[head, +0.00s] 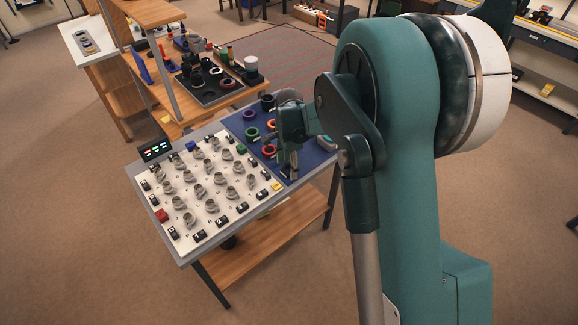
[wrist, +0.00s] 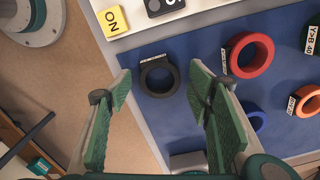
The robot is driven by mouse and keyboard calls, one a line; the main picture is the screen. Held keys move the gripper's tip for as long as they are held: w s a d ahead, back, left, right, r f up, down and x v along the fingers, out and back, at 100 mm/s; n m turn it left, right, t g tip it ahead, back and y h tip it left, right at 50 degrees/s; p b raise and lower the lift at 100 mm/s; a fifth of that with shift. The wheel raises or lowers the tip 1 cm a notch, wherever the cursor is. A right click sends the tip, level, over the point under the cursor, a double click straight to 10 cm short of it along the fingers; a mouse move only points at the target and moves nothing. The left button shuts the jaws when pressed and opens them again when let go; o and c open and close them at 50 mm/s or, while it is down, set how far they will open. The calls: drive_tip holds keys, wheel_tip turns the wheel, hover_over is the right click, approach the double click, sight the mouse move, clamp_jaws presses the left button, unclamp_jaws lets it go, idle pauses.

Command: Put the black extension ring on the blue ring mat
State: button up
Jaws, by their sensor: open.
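The black extension ring (wrist: 147,88) shows in the wrist view, lying flat near the edge of the blue ring mat (wrist: 190,50). A small white label sits at its upper rim. My gripper (wrist: 160,88) is open, with one green-padded finger to the left of the ring and one to the right. Neither finger appears to grip it. In the head view my gripper (head: 289,172) points down over the near end of the blue mat (head: 311,158). There the gripper largely hides the ring.
A red ring (wrist: 250,56), an orange ring (wrist: 306,101) and a blue ring (wrist: 256,121) lie on the mat to the right. A white board (head: 205,195) with several grey parts is beside the mat. A yellow block (wrist: 112,22) sits near the black ring.

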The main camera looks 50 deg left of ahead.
sight(289, 169)
wheel_tip(289, 169, up, 12)
drive_tip(key=p, duration=0.1)
idle(0.5)
drive_tip(key=shift+f, duration=0.1)
idle(0.4)
idle(0.5)
